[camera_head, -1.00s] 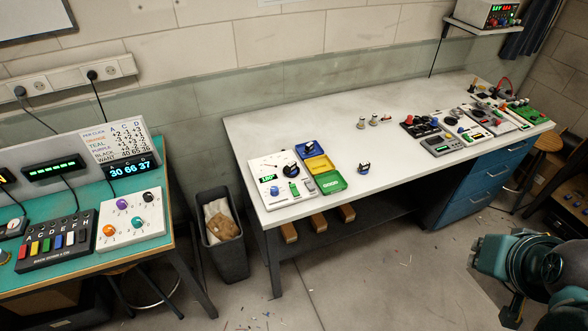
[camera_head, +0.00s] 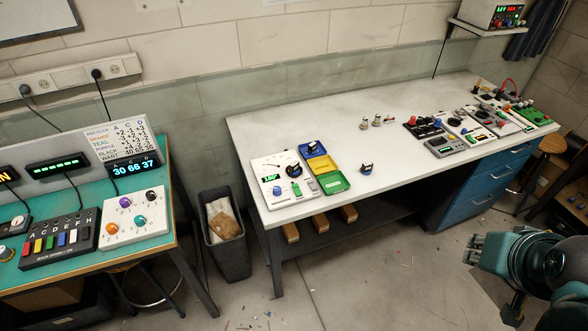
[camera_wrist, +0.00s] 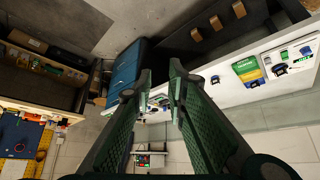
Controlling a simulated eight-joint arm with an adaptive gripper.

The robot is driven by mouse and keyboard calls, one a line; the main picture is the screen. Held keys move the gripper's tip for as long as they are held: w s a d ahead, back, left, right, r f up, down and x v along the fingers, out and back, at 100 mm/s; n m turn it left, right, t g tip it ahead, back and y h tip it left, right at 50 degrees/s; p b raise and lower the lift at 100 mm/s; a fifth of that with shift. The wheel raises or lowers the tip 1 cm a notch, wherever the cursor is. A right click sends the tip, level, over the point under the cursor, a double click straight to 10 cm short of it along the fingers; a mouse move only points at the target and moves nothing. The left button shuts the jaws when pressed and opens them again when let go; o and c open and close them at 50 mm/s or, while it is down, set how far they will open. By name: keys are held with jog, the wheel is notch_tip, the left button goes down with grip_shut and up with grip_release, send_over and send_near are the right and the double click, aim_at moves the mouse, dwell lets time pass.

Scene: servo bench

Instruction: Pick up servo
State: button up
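A small dark servo (camera_head: 366,168) with a light horn on top stands alone on the white bench (camera_head: 290,112), right of the coloured trays. Another similar dark part (camera_head: 312,147) sits in the blue tray at the back. The green tray (camera_head: 336,187) and yellow tray (camera_head: 323,165) look empty of servos. My gripper (camera_head: 474,248) is low at the right of the head view, off the bench's front side and well away from both. In the wrist view my gripper (camera_wrist: 161,70) has its fingers apart with nothing between them; the bench appears upside down there.
A white tester with a green display (camera_head: 270,178) stands left of the trays. Several small parts (camera_head: 376,120) stand farther back, and devices (camera_head: 446,147) crowd the right end. Blue drawers (camera_head: 480,195) are under that end. The bench's front middle is largely clear.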

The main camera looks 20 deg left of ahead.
jog(key=w+a+r+m+g+p, duration=0.15)
jog(key=w+a+r, duration=0.25)
jog(key=w+a, duration=0.75)
jog(key=m+g+h+p, duration=0.1)
jog(key=m+h+p, duration=0.1)
jog(key=m+p, duration=0.15)
send_over(294, 163)
jog(key=s, duration=0.3)
notch_tip(294, 163, down, 19)
jog(key=n, duration=0.1)
jog(key=shift+a+f+p, duration=0.2)
jog(key=shift+a+p, duration=0.1)
jog(key=shift+a, duration=0.15)
jog(key=shift+x, duration=1.3)
